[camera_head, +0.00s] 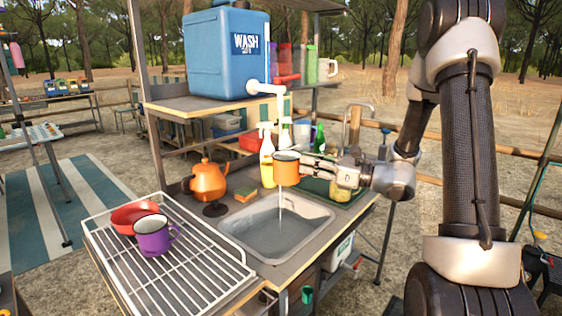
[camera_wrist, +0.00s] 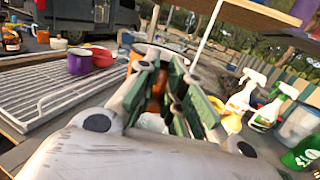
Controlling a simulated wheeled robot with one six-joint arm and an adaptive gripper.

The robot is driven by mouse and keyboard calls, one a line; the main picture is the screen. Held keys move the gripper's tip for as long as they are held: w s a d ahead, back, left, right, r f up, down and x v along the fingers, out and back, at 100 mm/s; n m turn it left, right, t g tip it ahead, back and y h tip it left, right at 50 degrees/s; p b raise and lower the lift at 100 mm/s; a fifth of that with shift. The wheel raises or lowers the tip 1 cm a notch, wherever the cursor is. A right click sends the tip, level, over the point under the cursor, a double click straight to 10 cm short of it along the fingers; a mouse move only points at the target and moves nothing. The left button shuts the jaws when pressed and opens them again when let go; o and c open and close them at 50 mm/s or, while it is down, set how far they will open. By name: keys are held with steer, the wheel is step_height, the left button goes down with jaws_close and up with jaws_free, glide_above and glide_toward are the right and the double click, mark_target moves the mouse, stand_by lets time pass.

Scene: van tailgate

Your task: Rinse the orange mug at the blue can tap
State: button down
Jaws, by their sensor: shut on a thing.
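The orange mug (camera_head: 286,172) is upright above the sink (camera_head: 272,240), below the white spout (camera_head: 283,101) of the blue can (camera_head: 222,55) marked WASH. My gripper (camera_head: 306,168) is shut on it from the right; the mug also shows between the fingers in the wrist view (camera_wrist: 134,64), largely hidden by them. A thin stream of water (camera_head: 281,199) falls below the mug into the sink, which holds some water. The red tap lever (camera_head: 288,78) points to the right. The mug's inside is hidden.
A wire rack (camera_head: 165,277) at left holds a purple mug (camera_head: 153,237) and red bowl (camera_head: 131,216). An orange kettle (camera_head: 208,181) and a sponge (camera_head: 245,197) sit behind the sink. Spray bottles (camera_head: 267,160) and a green bottle (camera_head: 319,137) stand close behind my gripper.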

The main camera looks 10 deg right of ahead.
steer(key=shift+s+r, duration=0.1)
steer(key=s+r, duration=0.3)
steer(key=s, duration=0.1)
steer(key=shift+s+r, duration=0.4)
steer(key=shift+d, duration=0.1)
stand_by(0.4)
